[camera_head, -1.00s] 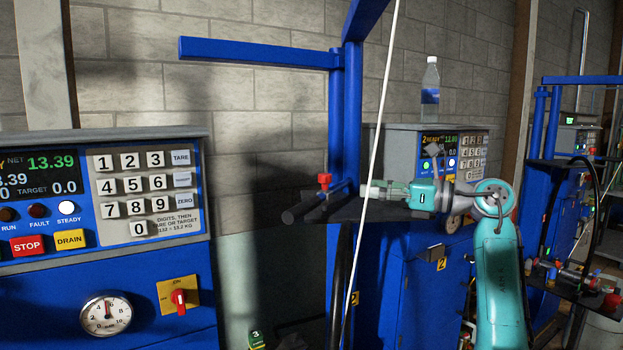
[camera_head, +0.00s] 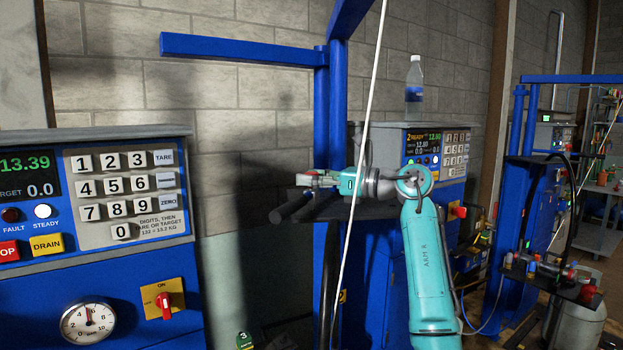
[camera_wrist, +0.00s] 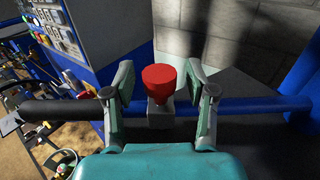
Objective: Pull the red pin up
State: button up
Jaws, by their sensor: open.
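The red pin (camera_wrist: 159,78) has a round flared head and stands on a small grey block on a dark bar in the wrist view. My gripper (camera_wrist: 158,82) is open, with one finger on each side of the pin and a visible gap to each. The lower part of the pin and the far side of the block are hidden.
A blue post (camera_head: 337,110) with an arm rises behind my gripper. A white cable (camera_head: 371,90) hangs in front. A scale cabinet (camera_head: 420,160) with a bottle (camera_head: 415,85) on top stands to the right. A keypad panel (camera_head: 125,190) is at the left.

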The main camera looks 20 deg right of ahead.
grip_shut()
jog(key=shift+r, duration=1.65)
grip_release()
jog(key=v, duration=1.2)
